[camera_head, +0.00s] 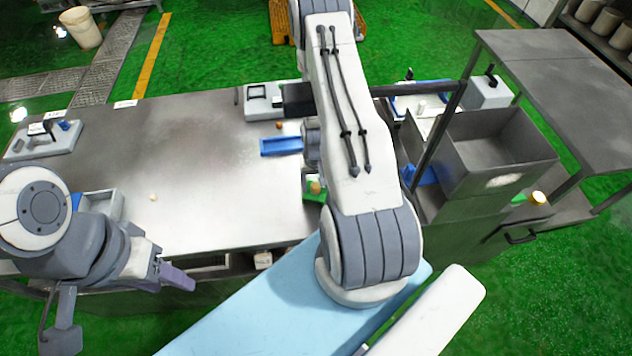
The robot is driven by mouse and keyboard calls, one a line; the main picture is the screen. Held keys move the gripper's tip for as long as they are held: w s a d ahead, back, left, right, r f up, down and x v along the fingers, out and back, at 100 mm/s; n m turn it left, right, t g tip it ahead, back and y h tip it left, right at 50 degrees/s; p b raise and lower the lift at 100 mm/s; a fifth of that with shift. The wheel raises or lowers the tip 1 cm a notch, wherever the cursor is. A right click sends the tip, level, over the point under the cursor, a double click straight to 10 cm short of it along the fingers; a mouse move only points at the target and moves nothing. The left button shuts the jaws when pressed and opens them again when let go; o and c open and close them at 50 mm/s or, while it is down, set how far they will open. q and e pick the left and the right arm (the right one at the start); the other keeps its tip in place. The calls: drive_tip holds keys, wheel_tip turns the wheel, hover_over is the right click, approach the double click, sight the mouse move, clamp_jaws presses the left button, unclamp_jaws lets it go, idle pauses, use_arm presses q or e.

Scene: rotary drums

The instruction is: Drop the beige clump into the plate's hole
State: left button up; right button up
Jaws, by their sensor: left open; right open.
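A small beige clump (153,197) lies alone on the bare grey metal table (215,205), left of its middle. My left gripper (176,278) is at the table's front left edge, in front of the clump and apart from it. It is open and holds nothing that I can see. I cannot make out a plate with a hole for certain.
A blue tray (281,146) and a small orange lump (279,126) are near the table's right part. A green item with a brown lump (314,187) sits beside my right arm. A grey metal bin (495,150) stands right. The table's middle is clear.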

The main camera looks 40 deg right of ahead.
sight(316, 185)
drive_tip(key=shift+r, duration=0.45)
wheel_tip(316, 185, up, 10)
drive_tip(key=b, duration=0.3)
drive_tip(key=shift+f, duration=0.25)
